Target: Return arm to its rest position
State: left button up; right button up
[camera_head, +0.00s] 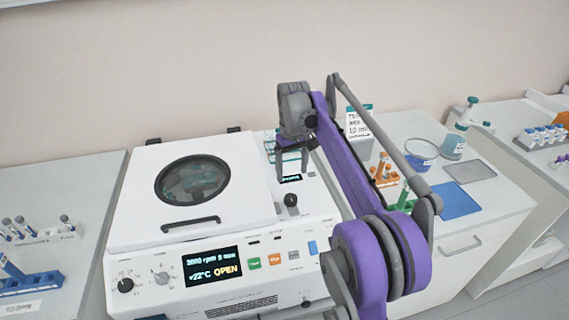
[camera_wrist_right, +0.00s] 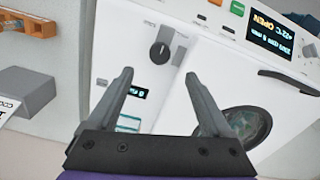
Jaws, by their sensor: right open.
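My right arm reaches in from the bottom right of the head view, with purple and grey links. Its gripper (camera_head: 291,160) hangs over the right part of the white centrifuge (camera_head: 130,255), pointing down. In the right wrist view the gripper (camera_wrist_right: 158,76) has its two grey fingers spread apart, with nothing between them. The centrifuge lid (camera_head: 226,221) has a round dark window and a handle at its front; it looks lowered. The display (camera_head: 213,267) reads "OPEN". My left gripper is not in view.
A black knob (camera_head: 291,200) stands up from the centrifuge close below the right gripper. A white labelled box (camera_head: 359,124), a green tube rack (camera_head: 402,207) and a blue mat (camera_head: 455,200) lie to the right. Tube racks, including a blue one (camera_head: 32,284), stand at the left.

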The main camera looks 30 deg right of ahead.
jog(key=s+a+f+t, duration=0.2)
jog(key=s+a+t, duration=0.1)
jog(key=s+a, duration=0.85)
jog(key=s+a+f+t, duration=0.1)
jog(key=s+f, duration=0.4)
jog(key=s, duration=0.3)
jog(key=s+a+f+t, duration=0.1)
jog(key=s+a+f, duration=0.1)
jog(key=s+f, duration=0.3)
jog(key=s, duration=0.3)
jog(key=shift+a+f+t, duration=0.15)
jog(key=shift+a+t, duration=0.15)
jog(key=shift+t, duration=0.1)
